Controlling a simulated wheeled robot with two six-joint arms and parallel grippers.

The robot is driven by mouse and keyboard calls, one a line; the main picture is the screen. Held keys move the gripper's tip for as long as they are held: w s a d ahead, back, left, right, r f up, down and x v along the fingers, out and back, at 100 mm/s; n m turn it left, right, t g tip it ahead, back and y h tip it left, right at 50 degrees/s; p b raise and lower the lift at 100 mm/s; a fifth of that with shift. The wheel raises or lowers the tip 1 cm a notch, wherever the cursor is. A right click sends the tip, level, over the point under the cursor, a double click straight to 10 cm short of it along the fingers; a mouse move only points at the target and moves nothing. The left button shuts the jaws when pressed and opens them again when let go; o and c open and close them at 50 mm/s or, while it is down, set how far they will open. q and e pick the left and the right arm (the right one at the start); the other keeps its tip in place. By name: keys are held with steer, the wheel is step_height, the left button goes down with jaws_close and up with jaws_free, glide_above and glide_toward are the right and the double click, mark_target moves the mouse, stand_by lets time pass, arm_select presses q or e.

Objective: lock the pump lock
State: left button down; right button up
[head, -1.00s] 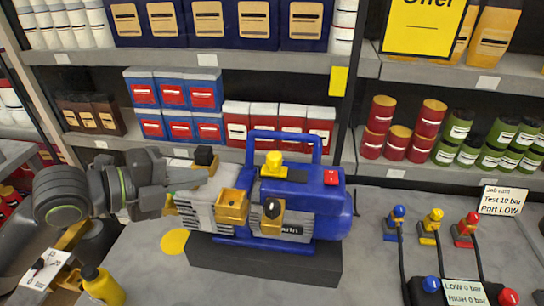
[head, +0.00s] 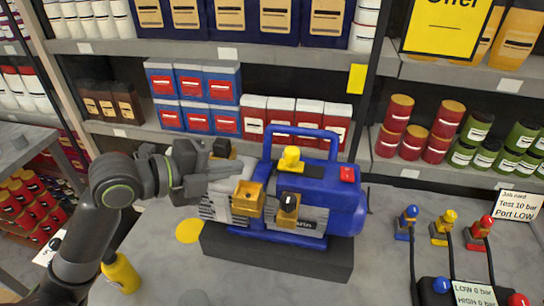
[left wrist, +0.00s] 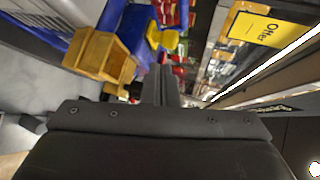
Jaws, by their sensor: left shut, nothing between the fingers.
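The blue pump (head: 345,205) with its grey ribbed motor end stands on a dark block (head: 275,255). It has a blue carry handle, a yellow knob (head: 291,158) and a red cap (head: 347,174) on top. On its front are a yellow box-like bracket (head: 247,200) and a yellow fitting with a black knob (head: 288,207). I cannot tell which part is the lock. My left gripper (head: 240,168) is shut and empty, its tip just above and behind the left yellow bracket. In the left wrist view the shut fingers (left wrist: 166,85) point beside the yellow bracket (left wrist: 100,55). My right gripper is not visible.
Blue, yellow and red hose fittings (head: 441,228) stand right of the pump. A Port LOW card (head: 517,205) and a low/high bar card (head: 473,293) are there too. A yellow bottle (head: 120,272) stands front left. Stocked shelves line the back.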

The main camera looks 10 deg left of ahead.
mark_target(286, 158)
arm_select(q)
steer(key=shift+p+x, duration=0.5)
steer(key=shift+x, duration=1.4)
steer(key=shift+r+p+x, duration=0.2)
steer(key=shift+p+x, duration=0.2)
steer(key=shift+x, duration=0.55)
steer(key=shift+r+p+x, duration=0.2)
steer(key=shift+p+x, duration=0.25)
steer(key=shift+x, duration=0.55)
steer(key=shift+r+p+x, duration=0.2)
steer(key=shift+p+x, duration=0.2)
steer(key=shift+x, duration=0.55)
steer(key=shift+w+d, duration=0.1)
steer(key=shift+d, duration=0.15)
